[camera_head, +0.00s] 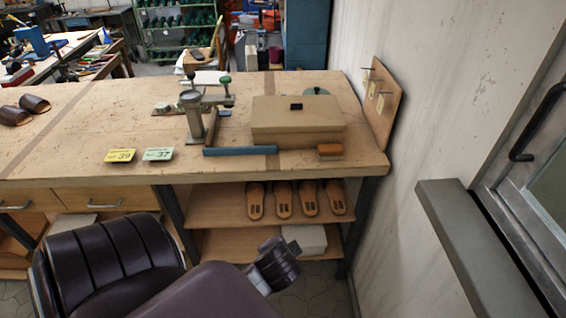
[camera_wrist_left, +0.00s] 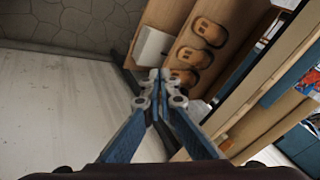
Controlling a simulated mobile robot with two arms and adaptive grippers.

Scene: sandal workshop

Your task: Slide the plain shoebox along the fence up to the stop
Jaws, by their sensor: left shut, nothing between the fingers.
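The plain shoebox (camera_head: 297,128), tan with a small dark patch on its lid, sits closed on the workbench near its right end. A blue bar (camera_head: 240,151), which may be the fence, lies along the bench front, just in front and to the left of the box. An orange-brown block (camera_head: 329,151) lies at the box's front right corner; I cannot tell whether it is the stop. My left gripper (camera_wrist_left: 160,76) is shut and empty in the left wrist view, with the lower shelf beyond it. The right gripper does not show.
A metal press-like tool (camera_head: 196,108) stands left of the box. Yellow (camera_head: 120,155) and green (camera_head: 158,154) number cards lie near the bench front. A peg board (camera_head: 380,104) stands at the right end. Several sandals (camera_head: 282,200) and a pale box (camera_head: 304,239) are on shelves below.

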